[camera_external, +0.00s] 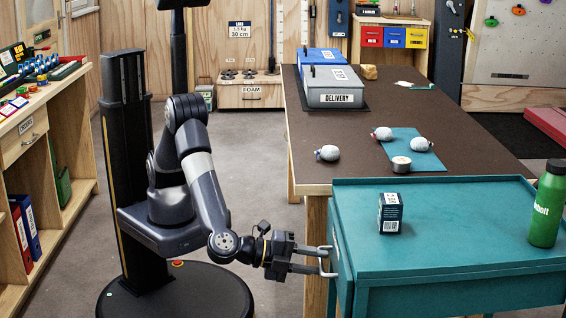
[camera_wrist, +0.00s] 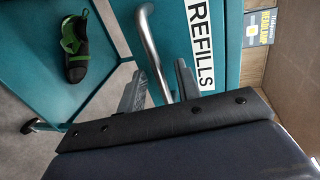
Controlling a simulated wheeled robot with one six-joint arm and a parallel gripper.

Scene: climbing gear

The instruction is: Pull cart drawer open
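The teal cart (camera_external: 450,225) stands at the right in the external view. Its drawer front (camera_external: 340,250) is on the left side, facing my gripper, and looks flush with the body. In the wrist view the drawer front (camera_wrist: 172,28) carries a white REFILLS label (camera_wrist: 200,42). A silver bar handle (camera_wrist: 150,48) runs along it. My gripper (camera_external: 325,260) is level with the drawer front. In the wrist view its fingers (camera_wrist: 160,88) are apart, one on each side of the handle bar. A gap shows between the fingers and the bar. The handle's near end is hidden by my gripper.
A dark box (camera_external: 390,213) and a green bottle (camera_external: 547,205) stand on the cart top. A black-and-green shoe (camera_wrist: 76,48) lies on the cart's lower shelf. A brown-topped table (camera_external: 350,120) stands behind the cart.

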